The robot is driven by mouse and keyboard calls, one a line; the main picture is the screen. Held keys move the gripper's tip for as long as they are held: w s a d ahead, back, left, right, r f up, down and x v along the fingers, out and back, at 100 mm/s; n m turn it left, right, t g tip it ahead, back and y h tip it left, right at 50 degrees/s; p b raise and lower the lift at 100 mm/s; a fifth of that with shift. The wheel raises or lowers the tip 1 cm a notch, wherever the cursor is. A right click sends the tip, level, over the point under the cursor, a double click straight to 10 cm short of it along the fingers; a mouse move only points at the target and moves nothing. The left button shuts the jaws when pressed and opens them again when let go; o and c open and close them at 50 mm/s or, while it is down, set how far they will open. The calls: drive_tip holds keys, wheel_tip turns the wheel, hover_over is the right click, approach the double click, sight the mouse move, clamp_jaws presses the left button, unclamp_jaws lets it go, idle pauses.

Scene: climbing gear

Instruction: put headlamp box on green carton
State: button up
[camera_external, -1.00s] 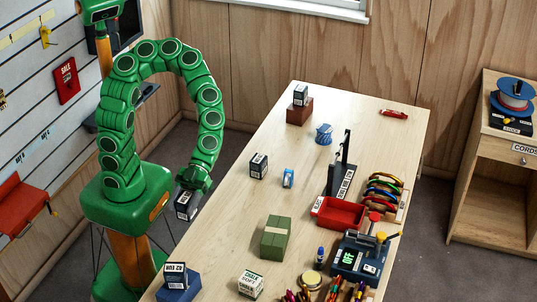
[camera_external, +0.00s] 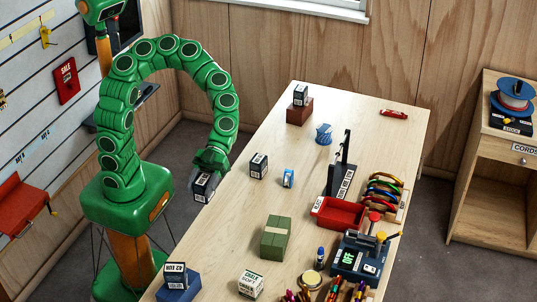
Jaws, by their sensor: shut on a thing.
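The green carton (camera_external: 275,239) sits on the table, left of the red tray, with a pale band across its top. My gripper (camera_external: 206,174) is shut on a small dark box with a white label (camera_external: 203,188), which I take for the headlamp box; its print is too small to read. The held box hangs below my gripper at the table's left edge in the picture, up and left of the green carton and apart from it. Nothing rests on the green carton.
Similar labelled boxes stand on a brown carton (camera_external: 299,114), on the tabletop (camera_external: 258,165) and on a blue carton (camera_external: 178,286). A chalk box (camera_external: 251,285), red tray (camera_external: 339,213), dark upright stand (camera_external: 343,172) and machine reading OFF (camera_external: 358,258) surround the green carton.

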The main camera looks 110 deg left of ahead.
drive_tip(key=w+a+r, duration=0.5)
drive_tip(key=w, duration=0.3)
hover_over(274, 234)
wheel_tip(274, 234, down, 10)
drive_tip(key=shift+f, duration=1.6)
drive_tip(key=shift+f, duration=0.1)
drive_tip(key=o, duration=1.1)
